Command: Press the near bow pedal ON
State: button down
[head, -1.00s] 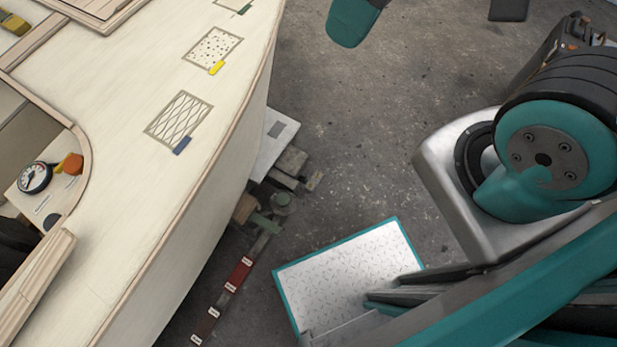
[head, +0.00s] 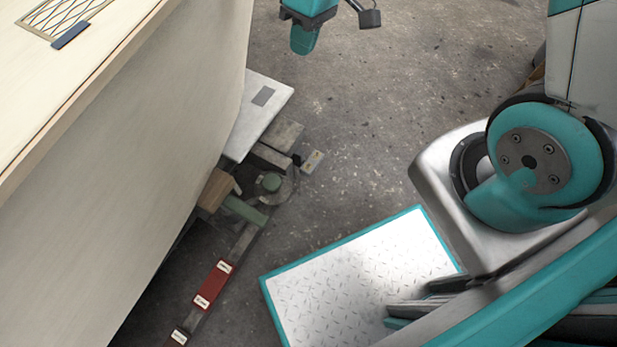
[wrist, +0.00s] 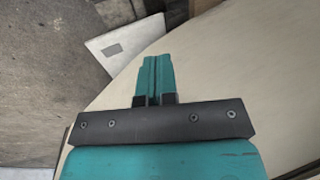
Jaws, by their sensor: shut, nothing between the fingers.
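A red rocker pedal (head: 213,286) with a small white label at each end lies low beside the hull, in the lower left of the head view. A second, darker pedal shows only its labelled end (head: 180,336) at the bottom edge. The label words are too small to read, so I cannot tell which end is ON. My gripper (head: 303,42) is at the top of the head view, well apart from the pedals. In the wrist view its teal fingers (wrist: 152,75) are shut and empty, in front of the pale hull (wrist: 210,75). No pedal is recognisable there.
The plywood hull (head: 130,150) fills the left side. Open concrete floor (head: 350,130) lies to the right.

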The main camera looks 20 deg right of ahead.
jog(key=g+b, duration=0.1)
jog(key=b, duration=1.5)
send_over(306, 171)
jog(key=w+d, duration=0.4)
jog(key=d, duration=0.1)
notch_tip(306, 171, down, 36)
jog(key=shift+s+r, duration=0.15)
jog(key=shift+s, duration=0.05)
jog(key=b+x, duration=0.3)
jog(key=x, duration=0.1)
jog(key=b+x, duration=0.3)
jog(key=x, duration=0.2)
jog(key=b+x, duration=0.3)
jog(key=x, duration=0.2)
jog(key=shift+d, duration=0.3)
jog(key=shift+s+a+p, duration=0.3)
jog(key=shift+a+p, duration=0.15)
jog(key=shift+p, duration=0.6)
jog(key=shift+s+a+f+h+p, duration=0.35)
jog(key=shift+f+p, duration=0.2)
jog(key=shift+p, duration=0.4)
jog(key=shift+a+p+x, duration=0.25)
jog(key=shift+p+x, duration=0.7)
jog(key=shift+x, duration=0.05)
jog(key=shift+a+f, duration=0.1)
